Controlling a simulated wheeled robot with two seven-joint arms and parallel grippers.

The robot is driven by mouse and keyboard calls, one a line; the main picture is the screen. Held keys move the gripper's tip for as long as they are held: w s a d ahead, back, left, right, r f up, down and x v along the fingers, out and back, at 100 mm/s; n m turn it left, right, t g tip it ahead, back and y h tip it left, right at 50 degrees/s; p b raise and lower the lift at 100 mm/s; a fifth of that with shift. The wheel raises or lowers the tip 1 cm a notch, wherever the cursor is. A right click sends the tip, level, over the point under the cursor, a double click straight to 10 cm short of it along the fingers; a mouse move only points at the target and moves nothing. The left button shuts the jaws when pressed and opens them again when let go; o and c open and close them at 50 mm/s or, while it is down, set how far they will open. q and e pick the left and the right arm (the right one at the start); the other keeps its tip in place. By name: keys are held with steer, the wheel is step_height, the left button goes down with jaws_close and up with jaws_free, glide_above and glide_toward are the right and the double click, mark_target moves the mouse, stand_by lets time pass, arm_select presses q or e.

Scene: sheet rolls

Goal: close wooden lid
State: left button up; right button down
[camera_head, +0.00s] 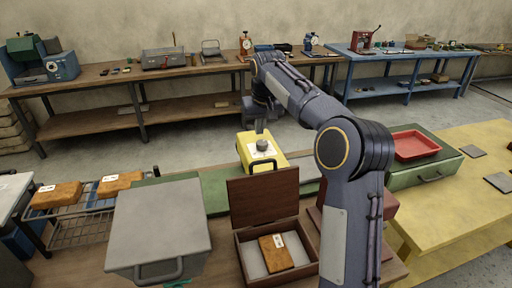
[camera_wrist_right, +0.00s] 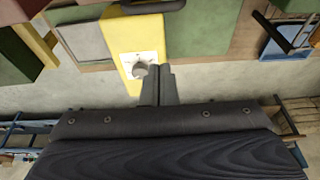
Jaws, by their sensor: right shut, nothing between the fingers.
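The wooden lid (camera_head: 263,194) is dark brown and stands upright, open, at the back edge of a wooden box (camera_head: 244,264). The box is open towards me, with an orange-brown block (camera_head: 276,254) bearing a white label inside. My right gripper (camera_head: 259,127) is beyond the lid, above the yellow case, and apart from the lid. Its fingers (camera_wrist_right: 158,84) are together and empty in the right wrist view. The lid cannot be made out in that wrist view. My left gripper is not in view.
A yellow case (camera_head: 262,151) with a round grey knob stands behind the lid. A grey case (camera_head: 160,222) is left of the box. A dark red box (camera_head: 391,206) is partly hidden behind my right arm. A green case (camera_head: 422,171) carries a red tray (camera_head: 414,146).

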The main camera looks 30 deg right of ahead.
step_height(320, 180, down, 9)
steer(key=p, duration=0.2)
steer(key=shift+s+f+p, duration=0.2)
steer(key=shift+s+p, duration=0.1)
steer(key=shift+s, duration=0.1)
stand_by(0.3)
